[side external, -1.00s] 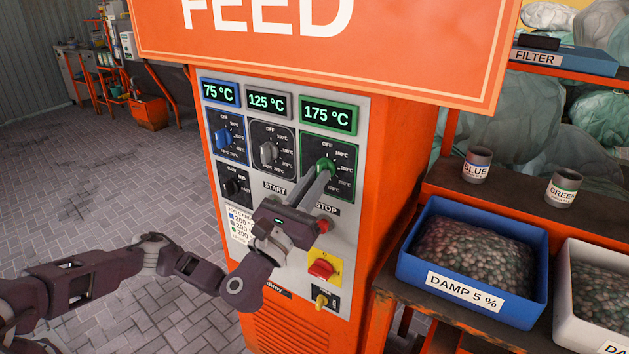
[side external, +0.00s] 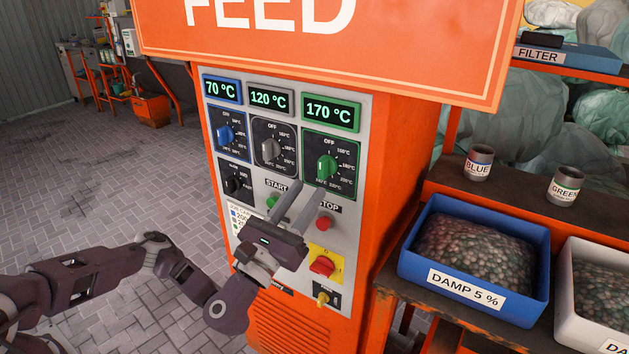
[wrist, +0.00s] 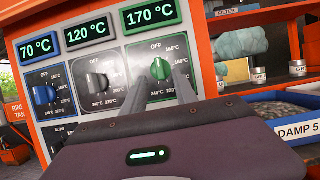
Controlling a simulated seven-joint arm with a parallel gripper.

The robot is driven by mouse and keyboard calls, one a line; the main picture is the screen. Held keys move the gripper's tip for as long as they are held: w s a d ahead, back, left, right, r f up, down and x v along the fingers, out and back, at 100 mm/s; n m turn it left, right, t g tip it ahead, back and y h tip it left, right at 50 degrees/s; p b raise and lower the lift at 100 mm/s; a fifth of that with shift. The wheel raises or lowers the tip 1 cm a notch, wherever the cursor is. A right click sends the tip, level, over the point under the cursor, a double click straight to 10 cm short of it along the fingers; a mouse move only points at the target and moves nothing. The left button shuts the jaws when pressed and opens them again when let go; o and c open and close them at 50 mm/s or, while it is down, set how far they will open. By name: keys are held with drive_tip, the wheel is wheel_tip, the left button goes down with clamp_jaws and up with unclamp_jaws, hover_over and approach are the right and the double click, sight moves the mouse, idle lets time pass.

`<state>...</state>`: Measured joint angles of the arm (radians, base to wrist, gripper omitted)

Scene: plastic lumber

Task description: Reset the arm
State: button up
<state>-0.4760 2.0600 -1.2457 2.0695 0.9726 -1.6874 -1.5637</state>
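My gripper (side external: 296,192) is in front of the control panel (side external: 350,200), below the green knob (side external: 326,167). Its two fingers are apart with nothing between them. In the wrist view my gripper (wrist: 160,82) points up at the panel, with the green knob (wrist: 160,69) seen between the fingertips. No contact with the knob shows in the side view. The blue knob (side external: 226,136) and grey knob (side external: 270,150) stand to the left. The displays read 70 °C (side external: 221,89), 120 °C (side external: 269,100) and 170 °C (side external: 331,112).
A green START button (side external: 272,202) is partly behind my fingers. The red STOP button (side external: 324,223) and red rotary switch (side external: 322,266) are close on the right. A blue bin (side external: 411,279) and shelf stand farther right. Open floor (side external: 80,190) lies to the left.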

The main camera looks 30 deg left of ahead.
drive_tip(key=shift+v, duration=1.2)
